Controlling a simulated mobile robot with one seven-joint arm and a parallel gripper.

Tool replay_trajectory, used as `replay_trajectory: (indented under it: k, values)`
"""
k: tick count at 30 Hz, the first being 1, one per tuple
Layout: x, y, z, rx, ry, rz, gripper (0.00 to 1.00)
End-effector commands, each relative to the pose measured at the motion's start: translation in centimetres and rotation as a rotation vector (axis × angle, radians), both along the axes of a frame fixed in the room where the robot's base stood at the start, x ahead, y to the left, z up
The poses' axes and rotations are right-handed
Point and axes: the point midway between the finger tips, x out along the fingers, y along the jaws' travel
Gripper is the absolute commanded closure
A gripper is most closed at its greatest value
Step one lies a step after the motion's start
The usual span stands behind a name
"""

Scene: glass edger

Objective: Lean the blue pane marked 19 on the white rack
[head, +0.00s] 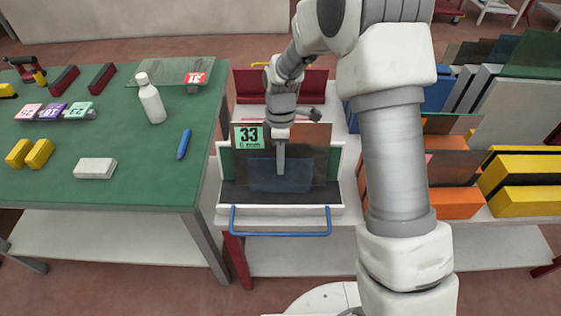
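My gripper (281,172) points down at the machine bed in the middle, in front of upright panes. It shows edge-on, so its opening and any hold on a pane cannot be told. A small blue see-through pane (294,181) stands right behind its tip; no number can be read on it. A larger dark pane (318,140) there bears a green label reading 33 (249,136). White rack blocks (484,88) stand at the right back, partly hidden by my arm, with panes leaning around them. No label reading 19 is visible.
A blue rail (280,234) runs along the bed's front. Orange (455,203) and yellow (527,201) racks stand right of my arm. The green table (140,190) at left holds a white bottle (151,100), a red-labelled pane (172,70), a blue marker (183,144) and several blocks.

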Motion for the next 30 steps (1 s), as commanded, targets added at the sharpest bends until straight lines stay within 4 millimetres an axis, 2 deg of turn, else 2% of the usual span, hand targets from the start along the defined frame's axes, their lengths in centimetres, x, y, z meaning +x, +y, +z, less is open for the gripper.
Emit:
replay_trajectory:
  k: [21,22,27,30]
  values:
    - [0.01,0.01,-0.84,0.001,0.000,0.000,1.00]
    - [0.01,0.02,-0.77,0.001,0.000,0.000,0.90]
    - [0.01,0.01,-0.76,0.000,0.000,0.000,0.60]
    - [0.01,0.01,-0.76,0.000,0.000,0.000,0.60]
